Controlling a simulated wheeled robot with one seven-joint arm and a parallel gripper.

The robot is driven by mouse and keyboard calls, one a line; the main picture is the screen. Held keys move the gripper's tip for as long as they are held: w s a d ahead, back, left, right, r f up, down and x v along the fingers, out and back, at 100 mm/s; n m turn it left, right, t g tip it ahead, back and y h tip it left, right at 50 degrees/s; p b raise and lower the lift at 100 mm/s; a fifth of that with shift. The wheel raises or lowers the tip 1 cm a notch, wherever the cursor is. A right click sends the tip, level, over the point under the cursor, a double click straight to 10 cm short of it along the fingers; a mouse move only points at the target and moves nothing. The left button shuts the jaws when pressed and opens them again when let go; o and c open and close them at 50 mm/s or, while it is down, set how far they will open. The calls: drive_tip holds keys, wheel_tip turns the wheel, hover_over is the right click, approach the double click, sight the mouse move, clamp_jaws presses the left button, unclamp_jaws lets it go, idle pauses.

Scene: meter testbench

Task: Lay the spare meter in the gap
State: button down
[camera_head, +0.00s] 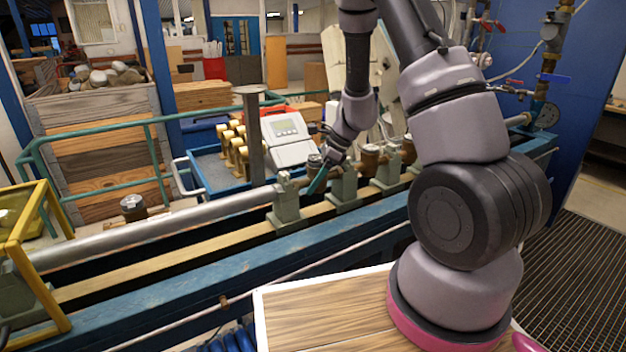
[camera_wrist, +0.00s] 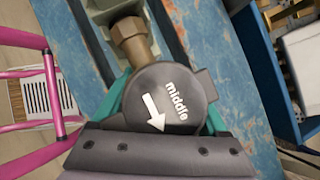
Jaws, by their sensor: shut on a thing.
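My gripper (camera_head: 318,182) is low over the bench line, its teal fingers shut on a dark round meter (camera_head: 314,161). In the wrist view this meter (camera_wrist: 160,95) shows a white arrow and the word "middle", with a brass fitting at its upper end. It is at the place between two green supports (camera_head: 286,205) (camera_head: 343,187); I cannot tell whether it rests there or hangs just above. Two more meters (camera_head: 370,158) (camera_head: 408,148) stand in line to the right. Another dark meter (camera_head: 133,207) stands apart at the left, behind the pipe.
A steel pipe (camera_head: 160,228) runs along the blue bench (camera_head: 180,296) from the left. Behind are a blue tray (camera_head: 207,173) with brass-coloured parts, a grey display box (camera_head: 288,140) and an upright post (camera_head: 253,130). A yellow frame (camera_head: 50,265) stands at left.

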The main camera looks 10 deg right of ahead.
sight(313, 157)
unclamp_jaws()
drive_tip(key=shift+r, duration=5.7)
drive_tip(key=s+d+r+n+t+h, duration=0.2)
drive_tip(key=s+d+r+n, duration=0.1)
drive_tip(key=s+r+n, duration=0.5)
drive_tip(key=s+d+r+n+t+h, duration=0.1)
drive_tip(key=s+d+r+n+t, duration=0.1)
drive_tip(key=s+r+n, duration=0.6)
drive_tip(key=s+r+t, duration=0.1)
drive_tip(key=s+r, duration=0.5)
drive_tip(key=shift+s+d+t+h, duration=0.15)
drive_tip(key=shift+d+t+h, duration=0.15)
drive_tip(key=shift+d+h, duration=0.1)
